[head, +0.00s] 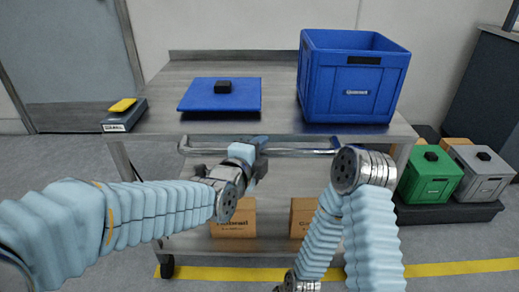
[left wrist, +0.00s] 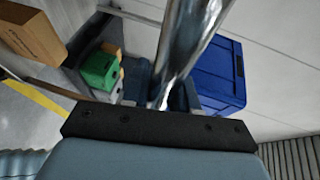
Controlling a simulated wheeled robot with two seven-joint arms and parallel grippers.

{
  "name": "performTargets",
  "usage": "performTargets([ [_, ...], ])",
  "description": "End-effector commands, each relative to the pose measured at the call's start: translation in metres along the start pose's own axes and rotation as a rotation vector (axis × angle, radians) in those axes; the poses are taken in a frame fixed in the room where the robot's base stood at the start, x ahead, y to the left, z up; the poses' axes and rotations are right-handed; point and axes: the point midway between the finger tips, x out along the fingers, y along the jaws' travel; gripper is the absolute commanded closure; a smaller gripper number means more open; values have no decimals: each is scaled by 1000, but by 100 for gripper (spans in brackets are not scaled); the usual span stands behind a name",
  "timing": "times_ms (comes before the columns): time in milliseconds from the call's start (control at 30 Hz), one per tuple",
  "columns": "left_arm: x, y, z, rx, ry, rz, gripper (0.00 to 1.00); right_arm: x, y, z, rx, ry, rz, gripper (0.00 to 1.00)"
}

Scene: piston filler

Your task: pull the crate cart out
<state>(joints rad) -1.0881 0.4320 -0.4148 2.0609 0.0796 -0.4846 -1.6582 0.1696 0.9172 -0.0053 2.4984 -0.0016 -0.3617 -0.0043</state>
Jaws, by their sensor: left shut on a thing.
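The crate cart is a steel table on casters (head: 208,68) with a shiny push bar (head: 290,152) along its near side. A blue crate (head: 354,95) stands on its top at the right. My left gripper (head: 258,150) is shut on the bar, left of its middle. In the left wrist view the bar (left wrist: 188,50) rises from behind the gripper's dark finger pad (left wrist: 160,127), and the blue crate (left wrist: 222,75) is beyond. My right arm's wrist is before the bar's right part. A small blue piece at the bar there may be my right gripper (head: 332,146); its jaws are hidden.
A blue lid (head: 220,98) and a small box with a yellow top (head: 124,113) lie on the cart. Cardboard boxes (head: 234,218) sit on its lower shelf. Green (head: 430,178) and grey (head: 484,172) containers stand to the right. A yellow line (head: 450,269) crosses the floor.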

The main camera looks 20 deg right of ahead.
Motion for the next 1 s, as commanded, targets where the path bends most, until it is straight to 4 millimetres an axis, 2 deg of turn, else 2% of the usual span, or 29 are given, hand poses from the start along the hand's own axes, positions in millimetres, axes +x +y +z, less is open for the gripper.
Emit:
performTargets([
  [200,0,2,1,0,-2,4,100,0,0,0,0,0,0,100],
  [233,0,2,1,0,-2,4,67,0,0,0,0,0,0,100],
  [567,-3,0,0,0,-1,1,66,0,0,0,0,0,0,100],
  [667,-14,-1,0,0,0,0,66,-1,0,0,0,0,0,100],
  [767,-34,-2,-1,-2,2,-1,66,-3,-1,0,0,0,0,100],
  [1000,-94,-4,0,-3,1,0,66,-15,-8,1,-4,-4,-3,100],
])
